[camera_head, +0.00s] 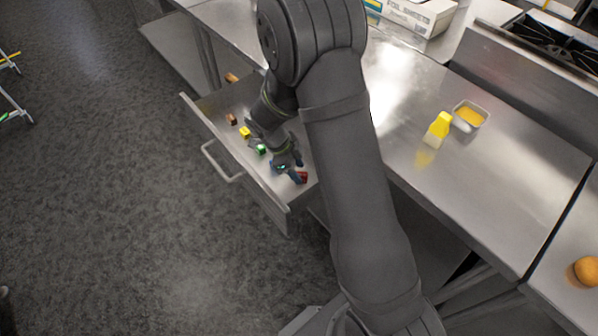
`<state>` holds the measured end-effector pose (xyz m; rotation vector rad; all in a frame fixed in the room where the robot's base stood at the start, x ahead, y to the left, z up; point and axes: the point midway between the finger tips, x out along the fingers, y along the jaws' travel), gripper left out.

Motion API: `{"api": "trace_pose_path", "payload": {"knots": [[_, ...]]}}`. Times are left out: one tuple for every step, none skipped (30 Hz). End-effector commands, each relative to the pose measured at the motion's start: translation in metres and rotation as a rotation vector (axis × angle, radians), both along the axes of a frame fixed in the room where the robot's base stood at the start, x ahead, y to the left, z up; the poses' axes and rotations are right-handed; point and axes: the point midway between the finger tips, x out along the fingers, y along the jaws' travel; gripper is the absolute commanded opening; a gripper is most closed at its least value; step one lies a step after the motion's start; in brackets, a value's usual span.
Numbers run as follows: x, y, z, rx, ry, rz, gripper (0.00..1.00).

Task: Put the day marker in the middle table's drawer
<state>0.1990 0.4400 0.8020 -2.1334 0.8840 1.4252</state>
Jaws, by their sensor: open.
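The drawer (262,197) of the middle table (405,120) is pulled out. Several small coloured blocks lie inside it in a row: brown ones at the far left, then a yellow block (245,132), a green block (262,149), and a red block (303,177) near the right end. Any of these may be day markers; I cannot tell which one the task means. My gripper (287,172) is open, low inside the drawer's right end, close to the red block. Something blue shows around its fingers, and I cannot tell whether they touch it.
A foil sheets box (420,14) is at the back. A stove is at the upper right. The floor left of the drawer is clear.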

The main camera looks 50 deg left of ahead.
Motion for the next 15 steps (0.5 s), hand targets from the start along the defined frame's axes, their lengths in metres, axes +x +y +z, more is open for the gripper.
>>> {"api": "trace_pose_path", "payload": {"knots": [[-0.003,0.004,0.011,0.004,0.0,0.002,0.45],[-0.005,0.006,0.017,0.005,-0.001,0.003,0.45],[-0.007,0.009,0.026,0.006,-0.002,0.002,0.45],[-0.009,0.011,0.032,0.006,-0.002,0.002,0.45],[-0.011,0.012,0.039,0.006,-0.001,0.001,0.45],[-0.013,0.015,0.046,0.006,-0.001,0.001,0.45],[-0.015,0.016,0.052,0.004,-0.001,0.002,0.45],[-0.017,0.018,0.058,0.005,-0.001,0.002,0.45],[-0.019,0.02,0.065,0.005,-0.002,0.002,0.45],[-0.02,0.021,0.069,0.004,0.0,0.002,0.45],[-0.021,0.022,0.074,0.003,-0.001,0.001,0.45],[-0.023,0.024,0.079,0.003,-0.001,0.001,0.45],[-0.024,0.025,0.082,0.003,-0.001,0.001,0.45],[-0.025,0.025,0.085,0.002,-0.001,0.001,0.45],[-0.026,0.026,0.088,0.001,0.0,0.0,0.45]]}}
